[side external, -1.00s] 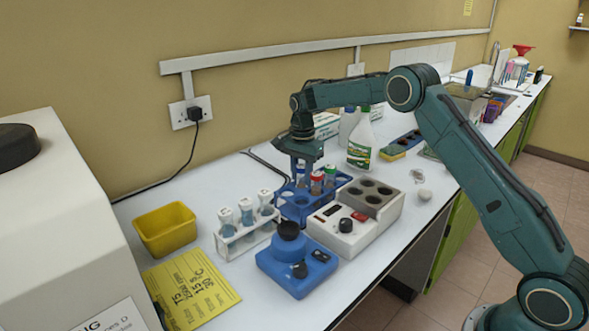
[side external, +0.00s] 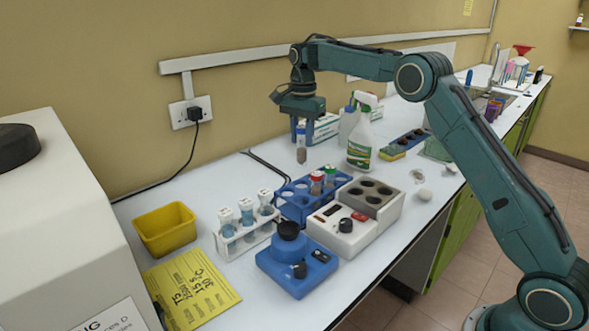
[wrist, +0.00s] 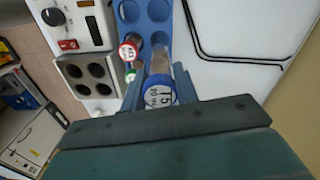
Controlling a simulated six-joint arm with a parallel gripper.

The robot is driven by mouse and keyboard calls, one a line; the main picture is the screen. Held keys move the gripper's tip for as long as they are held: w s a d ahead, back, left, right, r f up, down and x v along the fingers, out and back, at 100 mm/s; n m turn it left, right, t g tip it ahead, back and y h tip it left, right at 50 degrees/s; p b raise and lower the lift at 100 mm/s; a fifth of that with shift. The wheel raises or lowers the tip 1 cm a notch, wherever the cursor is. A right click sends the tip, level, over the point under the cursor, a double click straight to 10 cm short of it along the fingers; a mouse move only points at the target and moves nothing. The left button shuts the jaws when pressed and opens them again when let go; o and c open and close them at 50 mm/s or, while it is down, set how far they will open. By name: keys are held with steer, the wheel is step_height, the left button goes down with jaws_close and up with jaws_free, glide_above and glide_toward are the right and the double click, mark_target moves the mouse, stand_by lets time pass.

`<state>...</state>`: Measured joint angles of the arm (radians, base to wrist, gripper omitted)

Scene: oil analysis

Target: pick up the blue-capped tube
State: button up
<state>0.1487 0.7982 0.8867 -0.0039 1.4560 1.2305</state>
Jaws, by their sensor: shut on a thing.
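The blue-capped tube (side external: 301,150) hangs upright below my gripper (side external: 301,127), clear above the blue rack (side external: 293,208). In the wrist view its blue cap (wrist: 160,92), with a white label on top, sits between the two fingers of my gripper (wrist: 160,90), which is shut on it. The tube's lower part holds brownish contents. A red-capped tube (side external: 316,183) and a green-capped tube (side external: 330,177) stand in the blue rack. They also show in the wrist view, red cap (wrist: 128,50) and green cap (wrist: 130,76).
A white rack (side external: 246,238) with white-capped tubes, a blue mixer (side external: 297,268) and a white device with a grey block (side external: 375,193) stand close to the blue rack. A spray bottle (side external: 361,140) stands behind. A yellow bin (side external: 165,229) is at left.

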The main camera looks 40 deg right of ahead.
steer(key=shift+r, duration=4.2)
steer(key=shift+d, duration=0.1)
steer(key=s+d+f, duration=0.2)
steer(key=s, duration=0.5)
steer(key=s+d+f, duration=0.3)
steer(key=s, duration=0.4)
steer(key=shift+s+f, duration=0.35)
steer(key=shift+s, duration=0.05)
steer(key=shift+f, duration=0.15)
step_height(320, 180, down, 11)
